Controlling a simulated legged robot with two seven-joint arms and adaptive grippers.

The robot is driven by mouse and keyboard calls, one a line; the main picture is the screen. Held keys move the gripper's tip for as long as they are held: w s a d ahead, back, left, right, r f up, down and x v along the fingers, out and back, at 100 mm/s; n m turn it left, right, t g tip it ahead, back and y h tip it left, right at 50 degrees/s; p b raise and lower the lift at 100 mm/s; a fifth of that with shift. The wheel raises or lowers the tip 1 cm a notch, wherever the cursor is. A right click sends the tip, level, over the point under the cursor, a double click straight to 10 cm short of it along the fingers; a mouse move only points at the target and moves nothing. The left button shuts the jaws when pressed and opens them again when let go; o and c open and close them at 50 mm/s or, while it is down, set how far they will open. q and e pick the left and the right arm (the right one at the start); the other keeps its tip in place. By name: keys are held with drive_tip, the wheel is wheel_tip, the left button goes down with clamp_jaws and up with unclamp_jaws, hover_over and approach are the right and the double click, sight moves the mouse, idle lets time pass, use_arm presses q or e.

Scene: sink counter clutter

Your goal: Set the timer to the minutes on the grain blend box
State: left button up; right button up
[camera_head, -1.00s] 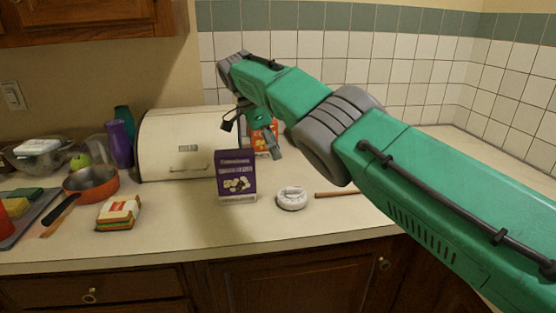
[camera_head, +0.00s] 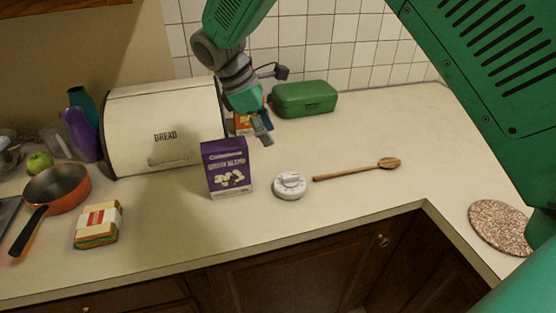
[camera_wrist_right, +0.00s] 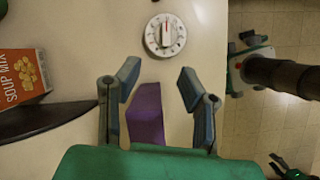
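The purple grain blend box (camera_head: 228,179) stands upright on the counter in front of the bread box; its minutes are too small to read. The white round timer (camera_head: 290,187) lies just right of it. In the right wrist view the timer (camera_wrist_right: 165,36) shows its dial, ticks and a red mark near the top. My right gripper (camera_head: 260,132) is above and behind the box in the head view. In the wrist view the right gripper (camera_wrist_right: 158,86) is open, with the purple box top (camera_wrist_right: 146,115) seen between its fingers; contact cannot be told. My left gripper is not seen.
A wooden spoon (camera_head: 358,170) lies right of the timer. The bread box (camera_head: 165,130), green case (camera_head: 304,98) and soup mix box (camera_wrist_right: 20,77) stand behind. A sandwich (camera_head: 98,225) and orange pan (camera_head: 58,189) lie left. A speckled round mat (camera_head: 499,228) lies right.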

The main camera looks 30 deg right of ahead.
sight(289, 175)
drive_tip(key=s+d+f+n, duration=0.1)
drive_tip(key=f, duration=0.3)
drive_tip(key=d+f, duration=0.2)
drive_tip(key=f, duration=0.2)
drive_tip(key=s+d+f+n, duration=0.1)
drive_tip(key=f, duration=0.3)
drive_tip(key=shift+s+d+f+n+p, duration=0.2)
drive_tip(key=shift+s+f+n+p, duration=0.1)
drive_tip(key=shift+s+f+p, duration=0.1)
drive_tip(key=shift+r, duration=0.1)
clamp_jaws()
